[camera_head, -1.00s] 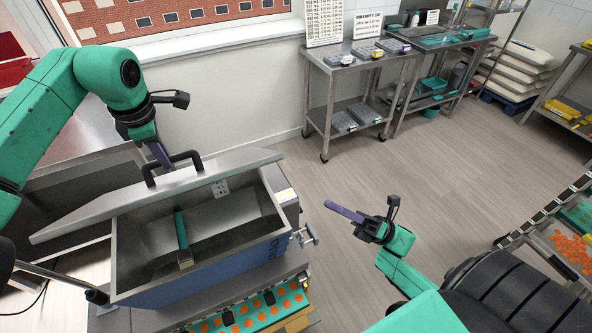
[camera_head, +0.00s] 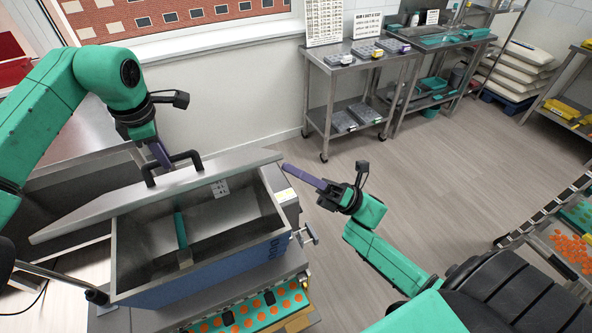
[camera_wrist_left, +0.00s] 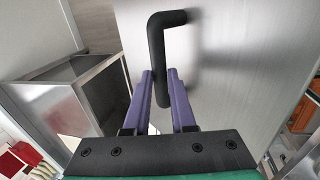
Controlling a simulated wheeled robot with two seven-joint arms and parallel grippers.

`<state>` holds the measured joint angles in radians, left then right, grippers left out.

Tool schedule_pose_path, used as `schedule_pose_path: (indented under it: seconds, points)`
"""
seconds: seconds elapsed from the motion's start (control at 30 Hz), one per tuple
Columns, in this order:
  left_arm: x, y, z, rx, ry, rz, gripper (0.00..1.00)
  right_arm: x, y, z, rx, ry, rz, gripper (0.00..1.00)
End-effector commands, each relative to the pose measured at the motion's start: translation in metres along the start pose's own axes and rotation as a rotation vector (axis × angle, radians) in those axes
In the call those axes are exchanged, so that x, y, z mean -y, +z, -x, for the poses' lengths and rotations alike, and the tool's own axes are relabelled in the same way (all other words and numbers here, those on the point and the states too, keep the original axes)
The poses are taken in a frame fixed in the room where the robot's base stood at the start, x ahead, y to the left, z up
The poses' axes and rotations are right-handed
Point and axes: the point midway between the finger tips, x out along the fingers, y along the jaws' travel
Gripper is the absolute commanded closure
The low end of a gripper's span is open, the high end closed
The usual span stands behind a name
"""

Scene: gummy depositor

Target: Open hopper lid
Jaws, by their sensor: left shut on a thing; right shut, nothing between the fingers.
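The hopper (camera_head: 272,237) is an open-topped steel box with a blue front panel. Its steel lid (camera_head: 110,208) is tilted up along the far side, and the opening shows. A black handle (camera_head: 181,160) stands on the lid. My left gripper (camera_head: 166,163) is at the handle; in the left wrist view its purple fingers (camera_wrist_left: 161,82) are shut on the handle bar (camera_wrist_left: 156,50). My right gripper (camera_head: 286,168) is shut and empty, just beyond the hopper's right end near the lid's right corner. A teal-handled tool (camera_head: 180,230) is inside the hopper.
A tray of orange gummies (camera_head: 260,310) lies below the hopper's front. A knob (camera_head: 308,235) sticks out at the hopper's right end. A steel cart (camera_head: 357,90) stands at the back wall. The floor (camera_head: 430,160) between is clear.

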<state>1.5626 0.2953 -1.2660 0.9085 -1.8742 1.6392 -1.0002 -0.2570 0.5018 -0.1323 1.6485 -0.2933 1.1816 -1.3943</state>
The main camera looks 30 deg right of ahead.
Motion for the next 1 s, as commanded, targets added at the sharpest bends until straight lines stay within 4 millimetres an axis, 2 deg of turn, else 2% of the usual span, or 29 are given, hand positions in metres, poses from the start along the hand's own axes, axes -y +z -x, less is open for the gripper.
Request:
schedule_pose_path:
  seconds: [0.2, 0.4, 0.63, 0.67, 0.7, 0.73, 1.0]
  points:
    - [-0.001, -0.002, -0.004, -0.006, 0.005, 0.004, 1.0, 0.0, 0.0, 0.0, 0.0, 0.0, 0.0, 1.0]
    - [-0.001, -0.002, -0.004, -0.006, 0.003, 0.004, 1.0, -0.002, 0.013, -0.013, 0.002, 0.003, 0.001, 1.0]
    - [0.002, -0.001, -0.005, -0.006, -0.006, 0.001, 1.0, -0.001, 0.015, -0.013, 0.003, -0.001, 0.002, 1.0]
    - [0.002, -0.001, -0.005, -0.007, -0.007, 0.001, 0.69, -0.001, 0.015, -0.013, 0.004, -0.001, 0.002, 1.0]
    - [0.002, -0.001, -0.005, -0.007, -0.008, 0.001, 0.54, -0.001, 0.015, -0.013, 0.004, -0.001, 0.002, 1.0]
    - [0.002, -0.001, -0.005, -0.006, -0.007, 0.001, 0.47, -0.001, 0.015, -0.013, 0.004, -0.002, 0.002, 1.0]
    - [0.0, 0.0, -0.002, -0.002, -0.001, 0.0, 0.47, 0.001, 0.014, -0.012, 0.002, -0.007, -0.001, 1.0]
